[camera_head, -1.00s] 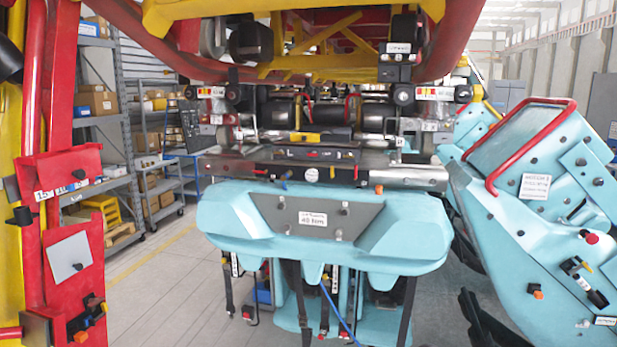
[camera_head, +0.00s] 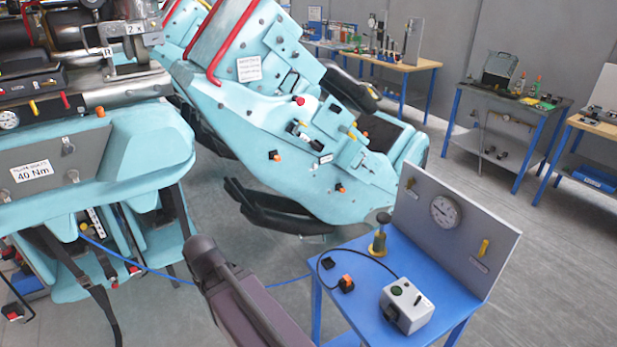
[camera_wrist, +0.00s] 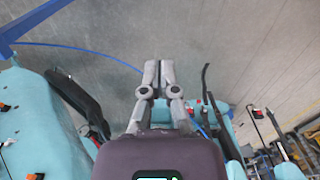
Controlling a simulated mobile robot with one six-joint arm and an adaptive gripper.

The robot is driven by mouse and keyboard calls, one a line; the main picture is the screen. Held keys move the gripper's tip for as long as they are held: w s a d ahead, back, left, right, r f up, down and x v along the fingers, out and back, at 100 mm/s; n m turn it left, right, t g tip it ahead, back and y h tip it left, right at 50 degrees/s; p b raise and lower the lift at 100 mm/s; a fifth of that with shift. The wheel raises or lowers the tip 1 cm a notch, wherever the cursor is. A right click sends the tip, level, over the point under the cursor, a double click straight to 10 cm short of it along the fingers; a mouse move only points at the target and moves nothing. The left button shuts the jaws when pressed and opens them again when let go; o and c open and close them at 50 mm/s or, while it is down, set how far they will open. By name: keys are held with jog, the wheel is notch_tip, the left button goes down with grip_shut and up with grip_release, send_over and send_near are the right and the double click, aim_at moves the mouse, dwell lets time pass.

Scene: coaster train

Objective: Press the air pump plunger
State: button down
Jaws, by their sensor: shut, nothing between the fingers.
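The air pump (camera_head: 379,242) looks like a small brass-yellow cylinder on a dark base, with a dark round plunger knob (camera_head: 383,218) upright on top. It stands at the back of a small blue table (camera_head: 353,257) in the head view, beside a grey gauge panel. My gripper (camera_wrist: 158,68) shows in the wrist view with its two grey fingers together and nothing between them, over grey floor. The pump is not recognisable in the wrist view. In the head view a dark link of my arm rises from the bottom, left of the blue table; the fingers do not show there.
A grey box (camera_head: 407,305) with a black cable and an orange-black connector (camera_head: 346,283) are on the blue table. The panel (camera_head: 455,235) carries a dial and a yellow lever. The turquoise coaster train (camera_head: 300,150) stands behind and left. A blue hose (camera_head: 150,268) crosses the floor.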

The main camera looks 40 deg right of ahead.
jog(key=shift+d+r, duration=0.1)
jog(key=shift+d, duration=0.05)
jog(key=w+d+r+t+p, duration=0.1)
jog(key=d+r+p, duration=0.2)
jog(key=d, duration=0.7)
jog(key=w+d+r+p, duration=0.1)
jog(key=d+r+p, duration=0.2)
jog(key=d, duration=0.7)
jog(key=w+d+r+t+p, duration=0.1)
jog(key=d+r+p, duration=0.3)
jog(key=d, duration=0.6)
jog(key=s+d+r+p, duration=0.2)
jog(key=s+d, duration=0.2)
jog(key=d, duration=0.5)
jog(key=s+d+r+m+t+p, duration=0.1)
jog(key=s+d+r+p, duration=0.1)
jog(key=s+d, duration=0.3)
jog(key=s+d+r+p, duration=0.3)
jog(key=s+d, duration=0.1)
jog(key=d, duration=1)
jog(key=shift+s+r, duration=0.4)
jog(key=shift+d+f, duration=0.1)
jog(key=shift+f, duration=0.1)
